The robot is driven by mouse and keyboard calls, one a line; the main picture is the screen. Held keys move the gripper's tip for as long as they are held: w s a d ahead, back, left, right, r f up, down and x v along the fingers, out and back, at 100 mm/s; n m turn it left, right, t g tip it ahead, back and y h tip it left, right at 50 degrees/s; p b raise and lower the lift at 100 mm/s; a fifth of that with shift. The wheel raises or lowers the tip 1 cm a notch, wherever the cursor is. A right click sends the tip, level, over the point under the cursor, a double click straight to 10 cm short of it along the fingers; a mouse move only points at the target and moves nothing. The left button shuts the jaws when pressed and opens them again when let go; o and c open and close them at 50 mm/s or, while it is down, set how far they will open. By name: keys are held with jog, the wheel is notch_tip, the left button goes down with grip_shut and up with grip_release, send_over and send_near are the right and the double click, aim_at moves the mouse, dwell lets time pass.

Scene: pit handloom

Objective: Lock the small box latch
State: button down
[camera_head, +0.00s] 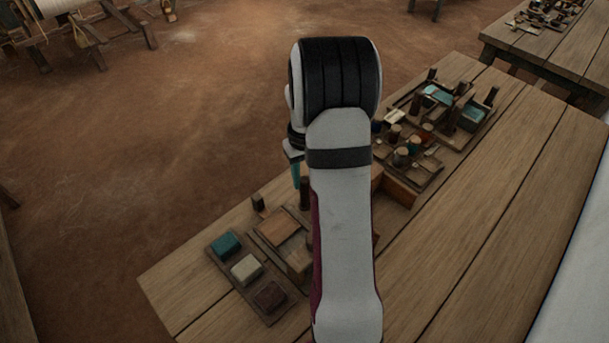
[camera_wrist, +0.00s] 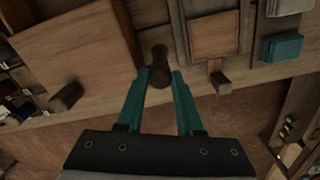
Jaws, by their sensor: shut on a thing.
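My gripper (camera_wrist: 158,76) has its teal fingertips closed around a dark brown upright wooden peg (camera_wrist: 157,62), at the table edge between two wooden boxes. In the head view my gripper (camera_head: 297,183) points down, partly hidden by my arm, and the peg (camera_head: 305,193) shows beside the fingertips. The small box (camera_wrist: 213,33), with a lighter panel in a dark frame, lies right of the peg in the wrist view. It also shows in the head view (camera_head: 281,226). A second short peg (camera_wrist: 220,83) stands at its edge. I cannot tell from its shape which peg is the latch.
A larger wooden box (camera_wrist: 75,45) is left of the peg, with another short peg (camera_wrist: 67,97) before it. A tray (camera_head: 281,311) of coloured blocks lies beside the small box. Cluttered trays (camera_head: 444,136) stand farther back. The table's right side is clear.

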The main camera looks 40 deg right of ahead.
jog(key=shift+n, duration=0.3)
jog(key=c, duration=0.5)
grip_release()
jog(key=shift+c, duration=0.2)
notch_tip(320, 180, up, 16)
